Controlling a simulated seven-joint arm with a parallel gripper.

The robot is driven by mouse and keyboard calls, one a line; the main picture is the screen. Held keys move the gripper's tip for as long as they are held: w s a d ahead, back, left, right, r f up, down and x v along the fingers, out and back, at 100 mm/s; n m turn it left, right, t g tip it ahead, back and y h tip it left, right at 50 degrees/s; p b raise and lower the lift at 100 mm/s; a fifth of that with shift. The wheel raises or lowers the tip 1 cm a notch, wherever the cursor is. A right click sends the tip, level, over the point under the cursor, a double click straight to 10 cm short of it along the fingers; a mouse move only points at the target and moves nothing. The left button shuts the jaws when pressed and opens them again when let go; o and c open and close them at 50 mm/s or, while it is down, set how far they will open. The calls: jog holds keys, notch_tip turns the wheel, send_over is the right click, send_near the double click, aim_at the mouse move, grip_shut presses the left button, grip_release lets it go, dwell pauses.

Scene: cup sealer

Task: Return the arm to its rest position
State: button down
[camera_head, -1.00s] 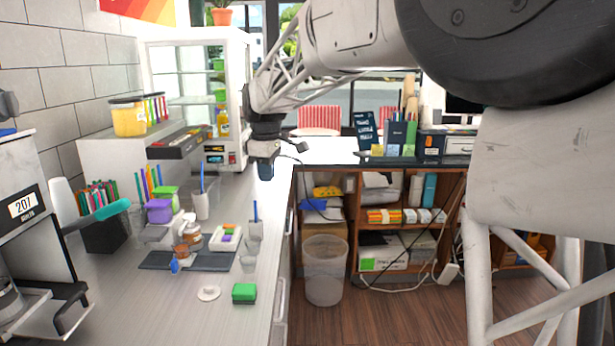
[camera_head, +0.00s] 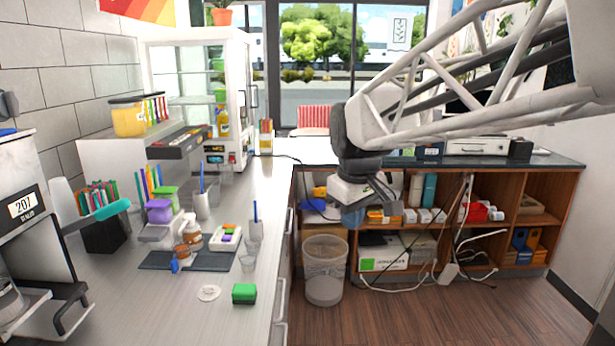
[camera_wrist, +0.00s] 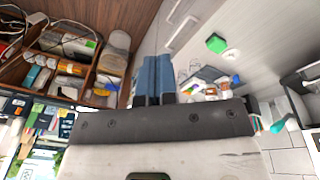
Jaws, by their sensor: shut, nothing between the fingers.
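My gripper (camera_head: 354,217) hangs at the end of my arm, right of the long counter (camera_head: 215,310), in front of the wooden shelf unit and above and to the right of the clear bin. In the wrist view its two blue fingers (camera_wrist: 153,80) lie side by side, shut, with nothing between them. The gripper is clear of the counter and of the items on it. Part of the shelf behind it is hidden by the wrist.
On the counter stand a green block (camera_head: 244,293), a white lid (camera_head: 208,293), a clear cup (camera_head: 248,262) and a dark mat (camera_head: 155,261) with small containers. A clear bin (camera_head: 324,272) stands on the floor. The shelf unit (camera_head: 545,165) is behind. Open floor lies at right.

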jog(key=s+d+f+m, duration=0.2)
jog(key=s+d+f, duration=0.1)
jog(key=s, duration=0.4)
jog(key=s+d+f+m, duration=0.3)
jog(key=s+f, duration=0.1)
jog(key=s, duration=0.4)
jog(key=s+d+f+m, duration=0.2)
jog(key=s+d+f, duration=0.2)
jog(key=s, duration=0.4)
jog(key=shift+s+f+m+t, duration=0.15)
jog(key=shift+s+m+t, duration=0.05)
jog(key=shift+m+t, duration=0.2)
